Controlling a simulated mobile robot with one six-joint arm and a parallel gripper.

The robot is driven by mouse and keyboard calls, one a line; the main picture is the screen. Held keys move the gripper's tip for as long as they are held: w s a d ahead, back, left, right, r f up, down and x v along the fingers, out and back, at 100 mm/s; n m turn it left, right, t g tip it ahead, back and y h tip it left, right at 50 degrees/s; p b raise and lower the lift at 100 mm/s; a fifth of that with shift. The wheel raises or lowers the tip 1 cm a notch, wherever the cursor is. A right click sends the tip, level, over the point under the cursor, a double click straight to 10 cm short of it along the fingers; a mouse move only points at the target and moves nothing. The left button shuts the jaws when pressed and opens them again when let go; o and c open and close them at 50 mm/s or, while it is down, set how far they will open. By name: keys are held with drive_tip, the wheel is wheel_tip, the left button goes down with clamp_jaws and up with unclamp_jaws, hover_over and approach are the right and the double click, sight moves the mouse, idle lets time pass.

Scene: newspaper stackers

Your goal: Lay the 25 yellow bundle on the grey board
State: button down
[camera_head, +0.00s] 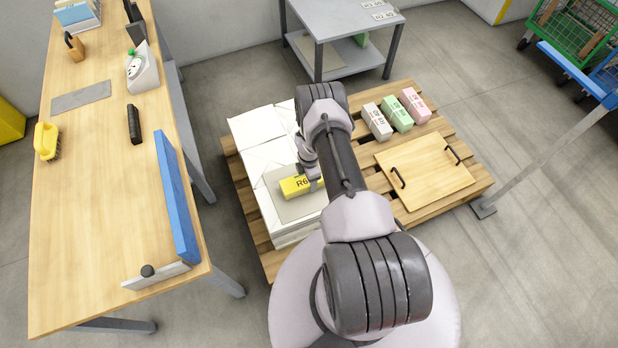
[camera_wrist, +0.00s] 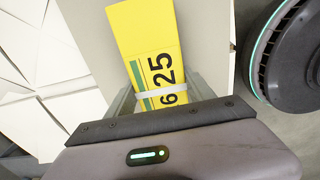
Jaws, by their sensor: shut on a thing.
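The yellow bundle (camera_head: 296,187) is marked R6 in the head view, partly covered by my gripper (camera_head: 313,178). In the wrist view the bundle (camera_wrist: 143,35) reads 6 25 and has a white band and a green stripe. My gripper (camera_wrist: 160,92) is shut on it, with a finger along each side. The grey board (camera_head: 300,208) lies on the white paper stacks, directly under the bundle. The board (camera_wrist: 205,50) also shows behind the bundle in the wrist view. I cannot tell whether bundle and board touch.
White paper stacks (camera_head: 255,128) fill the pallet's left part. Grey, green and pink bundles (camera_head: 397,113) stand at its back right, near a wooden board with two black handles (camera_head: 425,172). A wooden table (camera_head: 85,225) with a blue upright panel (camera_head: 177,195) stands left.

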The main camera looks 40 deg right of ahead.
drive_tip(key=shift+f, duration=0.15)
drive_tip(key=shift+c, duration=1.4)
unclamp_jaws()
wheel_tip(320, 180, up, 18)
drive_tip(key=p, duration=0.7)
drive_tip(key=shift+f+p, duration=0.25)
drive_tip(key=shift+p, duration=0.1)
